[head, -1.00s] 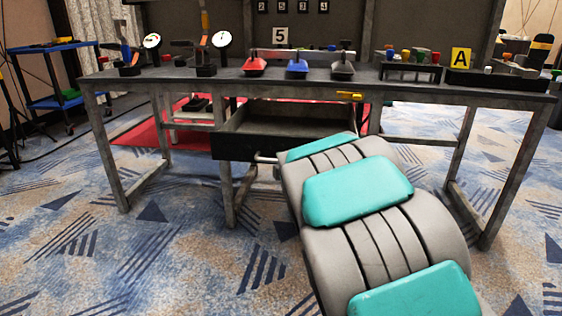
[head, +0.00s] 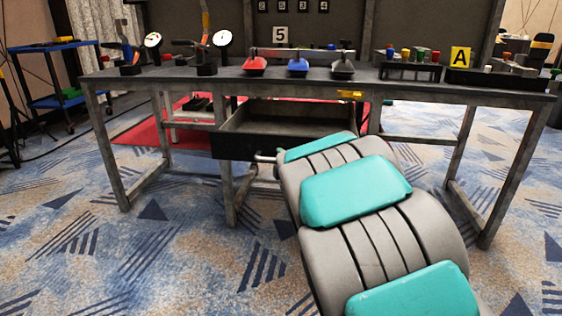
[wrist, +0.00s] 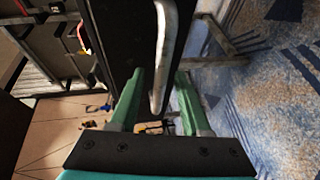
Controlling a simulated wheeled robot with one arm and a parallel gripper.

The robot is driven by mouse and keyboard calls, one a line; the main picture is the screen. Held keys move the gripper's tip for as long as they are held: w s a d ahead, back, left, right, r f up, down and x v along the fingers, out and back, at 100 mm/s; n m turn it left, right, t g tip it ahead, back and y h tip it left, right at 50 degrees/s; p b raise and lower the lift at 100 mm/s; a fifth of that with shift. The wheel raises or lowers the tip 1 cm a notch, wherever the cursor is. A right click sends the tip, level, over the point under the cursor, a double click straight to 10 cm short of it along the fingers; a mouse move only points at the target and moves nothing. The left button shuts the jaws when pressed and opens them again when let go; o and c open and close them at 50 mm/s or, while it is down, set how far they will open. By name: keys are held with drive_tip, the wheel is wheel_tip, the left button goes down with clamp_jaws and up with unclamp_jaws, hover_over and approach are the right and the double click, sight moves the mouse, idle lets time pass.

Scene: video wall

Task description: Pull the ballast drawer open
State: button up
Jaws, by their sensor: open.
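The ballast drawer (head: 232,147) sticks out open under the workbench in the head view, its dark front facing me and its tray empty where visible. A pale metal handle bar (head: 265,158) shows at its front; my arm hides the rest. In the wrist view the dark drawer front (wrist: 122,35) and the curved handle (wrist: 168,40) are close up. My gripper (wrist: 160,75) is open, with one green finger on each side of the handle's end. I cannot tell whether a finger touches the bar. My gripper is hidden behind my arm in the head view.
The workbench (head: 410,92) carries gauges, red and blue blocks, a yellow "A" sign (head: 460,57) and small coloured parts. Its legs (head: 228,190) stand beside and below the drawer. A blue cart (head: 50,75) is at the left. The carpet in front is clear.

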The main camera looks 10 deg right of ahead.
drive_tip(key=shift+s, duration=0.1)
drive_tip(key=v, duration=0.7)
drive_tip(key=shift+s+p, duration=0.3)
drive_tip(key=shift+p, duration=0.1)
drive_tip(key=shift+d+r, duration=0.1)
drive_tip(key=s+d+f+m+g+h+p, duration=0.1)
drive_tip(key=s+d+m+g+h+p, duration=0.15)
drive_tip(key=s+d+m+g, duration=0.4)
drive_tip(key=s+d+f+m+g+h+p, duration=0.15)
drive_tip(key=s+m+p, duration=0.25)
drive_tip(key=s, duration=0.6)
drive_tip(key=s+a+r+m+g+y+p, duration=0.1)
drive_tip(key=s+a+m+g, duration=0.1)
drive_tip(key=s, duration=0.8)
drive_tip(key=s+a+m+g+p, duration=0.2)
drive_tip(key=s+m+g, duration=0.1)
drive_tip(key=s, duration=0.7)
drive_tip(key=s+a+r+m+g+y+p, duration=0.1)
drive_tip(key=s+g, duration=0.3)
drive_tip(key=s, duration=0.5)
drive_tip(key=shift+s+a+r+m+g+y+p, duration=0.3)
drive_tip(key=shift+s+a+m+p, duration=0.1)
drive_tip(key=shift+a+m+p, duration=0.3)
